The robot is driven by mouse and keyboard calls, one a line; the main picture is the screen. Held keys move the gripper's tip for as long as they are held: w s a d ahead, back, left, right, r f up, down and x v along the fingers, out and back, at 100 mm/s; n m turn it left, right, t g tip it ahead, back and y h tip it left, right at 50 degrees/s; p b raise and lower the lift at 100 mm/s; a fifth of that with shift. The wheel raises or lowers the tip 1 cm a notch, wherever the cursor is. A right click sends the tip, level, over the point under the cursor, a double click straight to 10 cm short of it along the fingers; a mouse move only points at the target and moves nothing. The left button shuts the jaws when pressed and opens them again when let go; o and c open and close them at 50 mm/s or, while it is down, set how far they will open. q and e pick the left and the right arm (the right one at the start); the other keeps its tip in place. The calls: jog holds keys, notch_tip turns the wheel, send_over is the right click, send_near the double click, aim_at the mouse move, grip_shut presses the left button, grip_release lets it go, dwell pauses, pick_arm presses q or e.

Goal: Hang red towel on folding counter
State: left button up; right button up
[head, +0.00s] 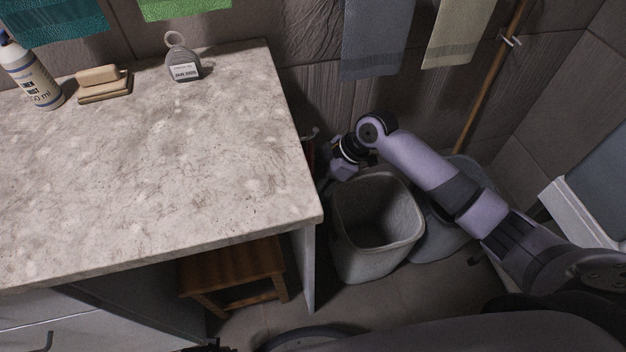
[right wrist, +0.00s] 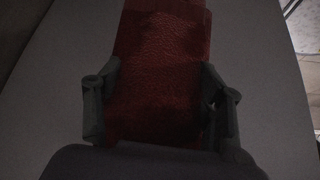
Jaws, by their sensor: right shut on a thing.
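The folding counter (head: 180,150) has a pale mottled stone top and fills the left half of the head view. My right gripper (head: 328,172) is just beyond the counter's right edge, partly hidden by my arm. The red towel (head: 308,150) shows in the head view only as a small red patch between the counter edge and the gripper. In the right wrist view the red towel (right wrist: 160,60) is between the fingers of my right gripper (right wrist: 160,105), which is shut on it. A plain grey surface lies behind it. My left gripper is out of view.
A grey bin (head: 375,262) stands on the floor under my right arm. A wooden stool (head: 235,270) is under the counter. Towels (head: 378,35) hang on the wall.

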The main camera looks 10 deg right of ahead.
jog(key=shift+s+a, duration=0.1)
jog(key=shift+a, duration=0.1)
jog(key=o, duration=1.6)
